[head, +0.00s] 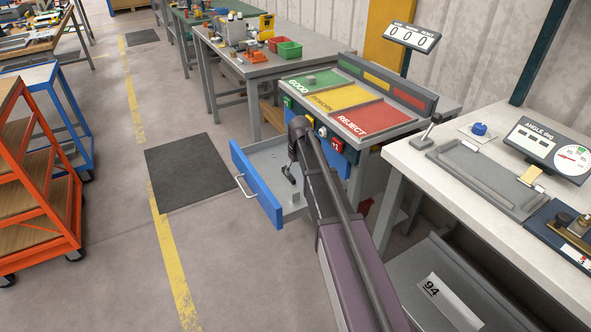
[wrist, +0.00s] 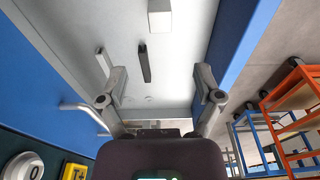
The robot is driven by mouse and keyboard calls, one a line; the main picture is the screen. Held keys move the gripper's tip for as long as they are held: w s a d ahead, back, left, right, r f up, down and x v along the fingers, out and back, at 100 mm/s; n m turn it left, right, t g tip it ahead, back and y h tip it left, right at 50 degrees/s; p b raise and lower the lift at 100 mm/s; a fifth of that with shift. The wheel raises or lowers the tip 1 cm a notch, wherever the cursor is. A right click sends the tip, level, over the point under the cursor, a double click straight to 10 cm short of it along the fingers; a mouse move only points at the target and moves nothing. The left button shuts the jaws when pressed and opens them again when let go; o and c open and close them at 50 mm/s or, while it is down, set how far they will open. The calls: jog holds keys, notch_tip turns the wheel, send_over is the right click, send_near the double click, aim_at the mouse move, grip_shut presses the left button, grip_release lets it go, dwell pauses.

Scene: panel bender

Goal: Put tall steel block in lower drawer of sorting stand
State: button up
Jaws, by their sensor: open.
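The lower drawer (head: 264,158) of the sorting stand (head: 317,117) is pulled open; its blue front faces left in the head view. A pale grey block (head: 296,197) is in its near end and also shows at the top of the wrist view (wrist: 159,16). A narrow dark grey bar-like shape (wrist: 144,62) is nearer the gripper; I cannot tell which of them is the tall steel block. My gripper (head: 290,174) is over the drawer. In the wrist view its fingers (wrist: 158,92) are wide apart with nothing between them. My arm hides part of the drawer and stand.
The stand's top has green, yellow and red trays; a small grey block (head: 311,79) lies in the green one. A workbench (head: 440,140) with an angle gauge is at right. An orange cart (head: 40,190) is at left. Floor beyond the drawer front is clear.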

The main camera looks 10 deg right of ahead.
jog(key=shift+s, duration=0.1)
jog(key=s+m+g, duration=0.1)
jog(key=s+m, duration=0.2)
jog(key=s, duration=2.4)
jog(key=shift+s+a+m, duration=0.3)
jog(key=shift+a, duration=0.15)
jog(key=shift+f, duration=0.1)
